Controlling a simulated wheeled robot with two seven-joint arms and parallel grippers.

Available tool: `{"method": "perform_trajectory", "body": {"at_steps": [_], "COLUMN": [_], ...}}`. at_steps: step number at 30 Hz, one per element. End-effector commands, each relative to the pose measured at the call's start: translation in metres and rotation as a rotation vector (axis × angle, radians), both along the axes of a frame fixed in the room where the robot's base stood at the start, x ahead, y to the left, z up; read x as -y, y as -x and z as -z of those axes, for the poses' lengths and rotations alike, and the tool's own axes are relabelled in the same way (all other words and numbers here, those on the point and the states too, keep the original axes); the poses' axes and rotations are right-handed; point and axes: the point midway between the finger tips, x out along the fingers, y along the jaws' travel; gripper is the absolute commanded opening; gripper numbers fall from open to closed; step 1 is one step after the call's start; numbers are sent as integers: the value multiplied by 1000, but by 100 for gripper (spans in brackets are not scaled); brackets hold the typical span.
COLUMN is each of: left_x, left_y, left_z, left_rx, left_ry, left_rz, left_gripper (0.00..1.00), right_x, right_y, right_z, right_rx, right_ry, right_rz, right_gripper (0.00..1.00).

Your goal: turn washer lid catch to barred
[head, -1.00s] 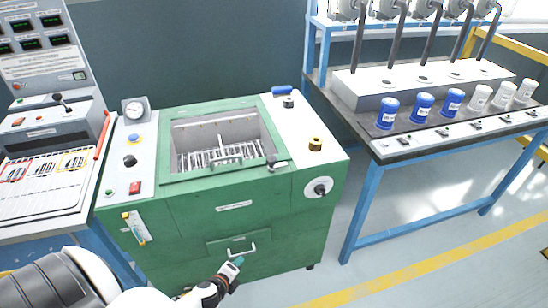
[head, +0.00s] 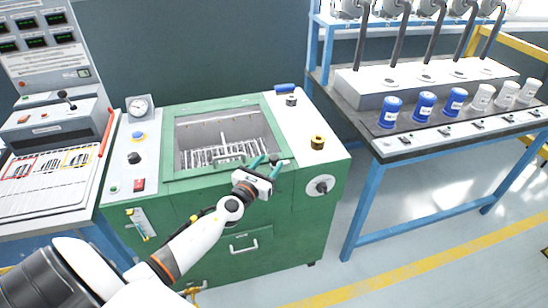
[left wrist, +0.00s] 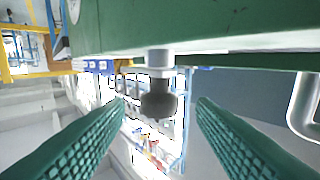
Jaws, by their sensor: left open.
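The washer (head: 180,205) is a green cabinet with a wire-racked well seen through its top opening. The lid catch, a small dark knob (head: 273,158), is at the front right corner of the opening, partly hidden by my left gripper (head: 268,165). That gripper is open, its green fingers pointing away from me at the catch. In the left wrist view the dark knob (left wrist: 158,102) on its pale stem stands between the two open fingers (left wrist: 155,115), with a gap on each side. My right gripper is not in view.
A metal bar handle (left wrist: 304,105) stands to the right in the left wrist view. A blue-legged bench (head: 400,150) with blue and white canisters stands further right.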

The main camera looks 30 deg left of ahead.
Motion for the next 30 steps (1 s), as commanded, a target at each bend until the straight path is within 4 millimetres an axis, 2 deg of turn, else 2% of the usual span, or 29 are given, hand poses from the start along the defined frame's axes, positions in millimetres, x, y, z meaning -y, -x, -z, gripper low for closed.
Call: {"method": "perform_trajectory", "body": {"at_steps": [3, 7, 18, 20, 26, 27, 30], "left_x": [-1, -2, -2, -2, -2, -2, -2], "left_y": [-19, -31, -36, -36, -36, -36, -36], "left_z": [1, 1, 1, 1, 1, 1, 0], "left_rx": [1, 0, -1, -1, -1, -1, -1], "left_ry": [1, 0, 1, 1, 1, 1, 2], "left_rz": [0, 0, 1, 1, 1, 1, -2], "left_gripper": [51, 51, 51, 43, 10, 6, 6], "right_x": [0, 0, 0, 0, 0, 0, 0], "right_y": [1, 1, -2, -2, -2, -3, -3], "right_z": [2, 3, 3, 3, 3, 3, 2], "right_rx": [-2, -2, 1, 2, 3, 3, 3], "right_ry": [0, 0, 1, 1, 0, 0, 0], "right_rz": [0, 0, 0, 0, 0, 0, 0], "right_gripper": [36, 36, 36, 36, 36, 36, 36]}}
